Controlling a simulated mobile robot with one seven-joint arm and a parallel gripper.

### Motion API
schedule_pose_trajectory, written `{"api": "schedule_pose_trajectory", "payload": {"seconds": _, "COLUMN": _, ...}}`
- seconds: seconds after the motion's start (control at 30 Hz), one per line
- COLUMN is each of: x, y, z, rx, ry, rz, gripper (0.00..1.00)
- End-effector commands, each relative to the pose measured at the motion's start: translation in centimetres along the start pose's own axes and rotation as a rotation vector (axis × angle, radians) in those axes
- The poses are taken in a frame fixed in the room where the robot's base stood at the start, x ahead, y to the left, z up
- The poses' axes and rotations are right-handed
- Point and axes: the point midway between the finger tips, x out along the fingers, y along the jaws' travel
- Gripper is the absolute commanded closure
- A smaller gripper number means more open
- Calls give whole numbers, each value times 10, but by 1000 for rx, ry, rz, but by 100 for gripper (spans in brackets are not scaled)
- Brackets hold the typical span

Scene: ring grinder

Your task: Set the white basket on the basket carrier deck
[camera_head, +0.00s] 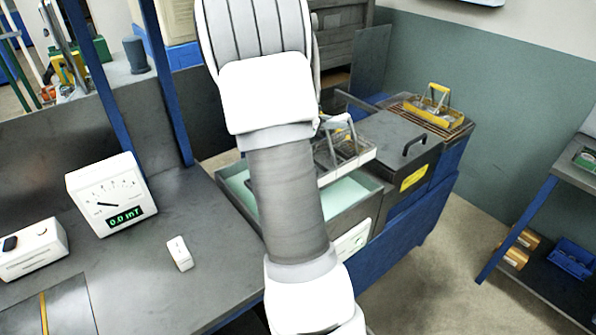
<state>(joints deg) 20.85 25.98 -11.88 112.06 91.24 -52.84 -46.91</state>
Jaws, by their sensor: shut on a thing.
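The white basket (358,164), with a pale rim and thin wire handles, shows just right of my arm over the tank with pale green liquid (330,190). My arm covers its left part, and I cannot tell whether it touches the tank. A yellow-handled basket (430,105) stands on a slatted deck (459,126) at the back right; I cannot tell whether this is the basket carrier deck.
A dark lidded box (395,145) with a handle sits between the tank and the slatted deck. A meter (110,195) and a small white block (179,253) stand on the left bench. A shelf (575,165) is at right; the floor between is clear.

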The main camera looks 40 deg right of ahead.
Motion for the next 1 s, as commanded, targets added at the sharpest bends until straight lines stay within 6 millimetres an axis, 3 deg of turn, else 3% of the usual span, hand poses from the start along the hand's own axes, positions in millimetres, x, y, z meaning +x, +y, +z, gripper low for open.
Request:
{"api": "schedule_pose_trajectory", "payload": {"seconds": 0.17, "x": 0, "y": -19, "z": 13, "rx": 0, "ry": 1, "rz": 2, "gripper": 100}}
{"api": "schedule_pose_trajectory", "payload": {"seconds": 0.63, "x": -2, "y": -99, "z": 67, "rx": 1, "ry": 2, "rz": 1, "gripper": 100}}
{"api": "schedule_pose_trajectory", "payload": {"seconds": 1.0, "x": 5, "y": -111, "z": 91, "rx": -1, "ry": 1, "rz": 2, "gripper": 100}}
